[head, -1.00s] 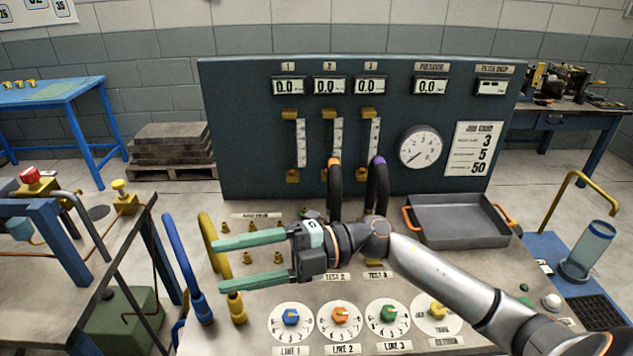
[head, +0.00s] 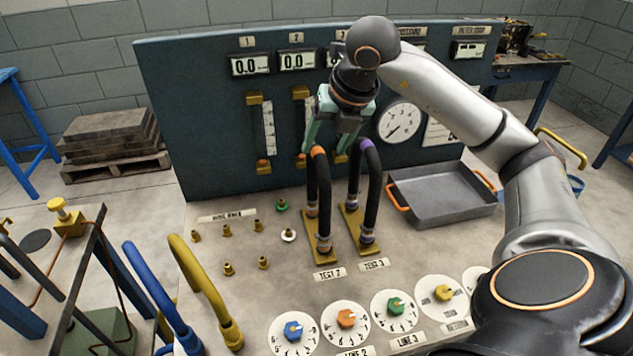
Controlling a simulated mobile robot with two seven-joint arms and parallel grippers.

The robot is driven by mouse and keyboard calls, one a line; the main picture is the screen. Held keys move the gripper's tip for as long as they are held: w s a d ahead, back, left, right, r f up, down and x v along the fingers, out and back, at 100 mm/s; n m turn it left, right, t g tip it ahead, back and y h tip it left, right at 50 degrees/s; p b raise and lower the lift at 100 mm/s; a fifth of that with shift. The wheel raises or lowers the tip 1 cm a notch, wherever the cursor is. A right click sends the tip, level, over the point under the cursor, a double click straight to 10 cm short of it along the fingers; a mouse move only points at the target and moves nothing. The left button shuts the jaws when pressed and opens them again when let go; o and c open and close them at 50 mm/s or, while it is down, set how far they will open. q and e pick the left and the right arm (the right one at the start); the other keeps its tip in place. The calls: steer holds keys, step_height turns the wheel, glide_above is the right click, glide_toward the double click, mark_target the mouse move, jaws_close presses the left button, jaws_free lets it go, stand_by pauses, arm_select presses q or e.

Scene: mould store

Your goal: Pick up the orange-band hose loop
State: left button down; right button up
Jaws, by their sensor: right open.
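The orange-band hose loop (head: 325,195) is a black upright arch with orange bands. It stands on a brass plate on the bench behind the TEST 2 label. My right gripper (head: 345,157) has green fingers spread apart and pointing down. It is at the top of the hose loops, in front of the dark panel. The fingers hold nothing that I can see. I cannot tell whether they touch a hose. My left gripper is out of view.
A purple-band hose loop (head: 371,190) stands close to the right, behind the TEST 3 label. A grey tray (head: 445,193) with orange handles lies further right. Small brass fittings (head: 228,268) are to the left. Round dials (head: 346,320) line the front. A gauge panel (head: 205,120) stands behind.

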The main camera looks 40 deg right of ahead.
steer(key=p+x, duration=0.1)
steer(key=x, duration=0.7)
steer(key=shift+w+r, duration=0.15)
steer(key=shift+w, duration=0.1)
jaws_close()
stand_by(0.5)
